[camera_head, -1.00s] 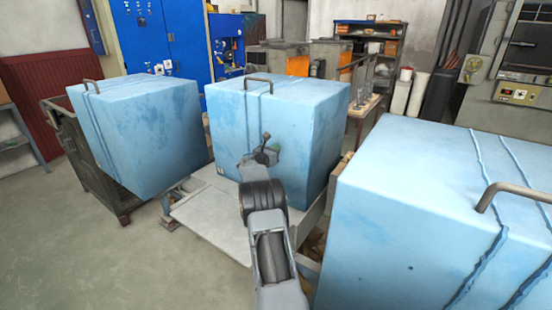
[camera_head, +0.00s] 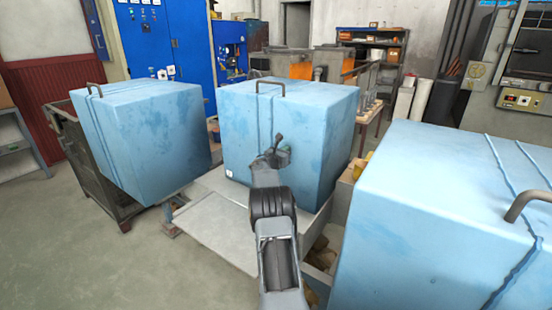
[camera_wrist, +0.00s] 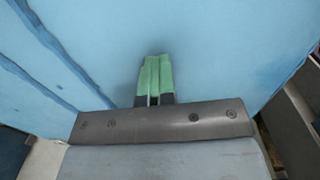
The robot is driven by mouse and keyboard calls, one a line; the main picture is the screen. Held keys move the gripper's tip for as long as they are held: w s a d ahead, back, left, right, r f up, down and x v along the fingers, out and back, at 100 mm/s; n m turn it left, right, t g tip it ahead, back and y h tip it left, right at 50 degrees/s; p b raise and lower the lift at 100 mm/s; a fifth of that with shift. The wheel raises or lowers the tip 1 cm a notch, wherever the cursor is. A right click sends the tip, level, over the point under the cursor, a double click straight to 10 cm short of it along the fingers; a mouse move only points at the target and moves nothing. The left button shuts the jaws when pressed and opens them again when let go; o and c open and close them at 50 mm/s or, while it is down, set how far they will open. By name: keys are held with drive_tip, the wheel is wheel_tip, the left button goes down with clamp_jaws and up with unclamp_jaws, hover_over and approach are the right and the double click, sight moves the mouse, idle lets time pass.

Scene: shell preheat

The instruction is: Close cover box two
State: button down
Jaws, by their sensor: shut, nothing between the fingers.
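Three large light-blue cover boxes with metal handles stand in the head view: a left one (camera_head: 140,135), a middle one (camera_head: 325,125) and a right one (camera_head: 430,220). No numbers show on them, but the middle one is the second in the row. My arm reaches toward the front of the middle box. My gripper (camera_head: 278,150) is small there, in front of that face. In the wrist view, my gripper's green fingers (camera_wrist: 153,78) are together and empty, pointing at a blue box face (camera_wrist: 215,50). I cannot tell whether they touch it.
A pale platform (camera_head: 215,232) lies under and before the middle box. A dark metal cart (camera_head: 95,175) holds the left box. Blue cabinets (camera_head: 165,45) and shelves (camera_head: 375,45) stand behind. Grey floor (camera_head: 60,250) is clear at the left front.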

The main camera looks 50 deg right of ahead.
drive_tip(key=s+a+b, duration=0.2)
drive_tip(key=a+b, duration=0.1)
drive_tip(key=a, duration=1.1)
drive_tip(key=s+a+f+m+g+y, duration=0.1)
drive_tip(key=s+f+m+g+y, duration=0.2)
drive_tip(key=f+m, duration=0.35)
drive_tip(key=s+a+f+m+g+y+p, duration=0.1)
drive_tip(key=s+a+m+y+p, duration=0.1)
drive_tip(key=s+a+m+y, duration=0.4)
drive_tip(key=s+a+r+m+t+y+p, duration=0.1)
drive_tip(key=s+a+r+m+y+p, duration=0.1)
drive_tip(key=a, duration=0.9)
drive_tip(key=s+a+r+m+t+y+p, duration=0.2)
drive_tip(key=s+a+r, duration=0.5)
drive_tip(key=a, duration=0.5)
drive_tip(key=s+a+r+m+t+y+p, duration=0.1)
drive_tip(key=s+a+r+m+y+p, duration=0.2)
drive_tip(key=a, duration=0.8)
wheel_tip(320, 180, up, 3)
drive_tip(key=s+y+p, duration=0.1)
drive_tip(key=s+p, duration=0.1)
drive_tip(key=p, duration=0.2)
drive_tip(key=shift+s+a+t+y+p, duration=0.15)
drive_tip(key=shift+a+t+y+p, duration=0.15)
drive_tip(key=shift+t+y, duration=0.1)
